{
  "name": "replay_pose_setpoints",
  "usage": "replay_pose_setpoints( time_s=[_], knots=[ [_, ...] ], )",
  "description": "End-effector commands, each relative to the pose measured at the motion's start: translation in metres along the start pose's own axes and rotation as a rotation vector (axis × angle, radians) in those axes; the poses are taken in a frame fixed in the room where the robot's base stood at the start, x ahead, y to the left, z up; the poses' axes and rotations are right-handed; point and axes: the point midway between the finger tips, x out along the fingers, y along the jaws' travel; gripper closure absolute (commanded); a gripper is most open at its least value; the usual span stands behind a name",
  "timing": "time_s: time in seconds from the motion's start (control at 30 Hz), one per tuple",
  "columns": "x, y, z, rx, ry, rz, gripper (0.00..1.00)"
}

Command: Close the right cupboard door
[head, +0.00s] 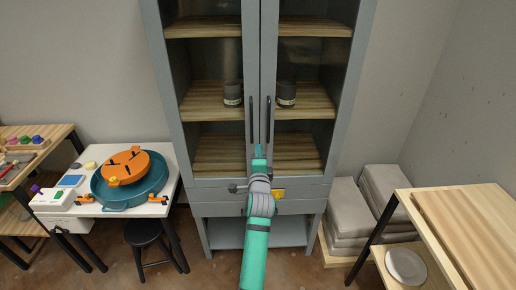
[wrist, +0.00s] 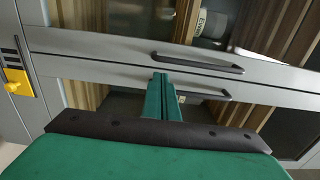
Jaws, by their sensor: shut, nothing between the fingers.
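The grey cupboard has two tall glass doors. The right cupboard door (head: 269,60) appears flush or nearly flush with the left door (head: 251,60); I cannot tell whether a small gap remains. Its dark bar handle (head: 268,118) stands beside the left door's handle (head: 251,120). In the wrist view, turned sideways, the right door's handle (wrist: 210,95) is the lower one, partly hidden by my fingers. My gripper (head: 259,151) is shut and empty, in front of the meeting edges below the handles. Its green fingers show in the wrist view (wrist: 161,92); contact with the door is unclear.
Dark cups (head: 233,94) stand inside on wooden shelves. A white table (head: 88,210) and black stool (head: 146,236) are left; grey stacked cushions (head: 347,208) and a wooden table (head: 475,215) are right.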

Motion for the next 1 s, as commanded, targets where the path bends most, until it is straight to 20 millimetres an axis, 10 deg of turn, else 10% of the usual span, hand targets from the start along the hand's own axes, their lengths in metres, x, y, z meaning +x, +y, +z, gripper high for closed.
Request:
replay_pose_setpoints(
  time_s=[0.4, 0.77, 1.0],
  knots=[
    [-0.059, 0.001, 0.051, -0.001, 0.004, 0.001, 1.0],
    [-0.074, 0.001, 0.064, -0.003, 0.006, 0.0, 1.0],
    [-0.108, 0.045, 0.051, -0.158, 0.004, 0.014, 1.0]
  ],
)
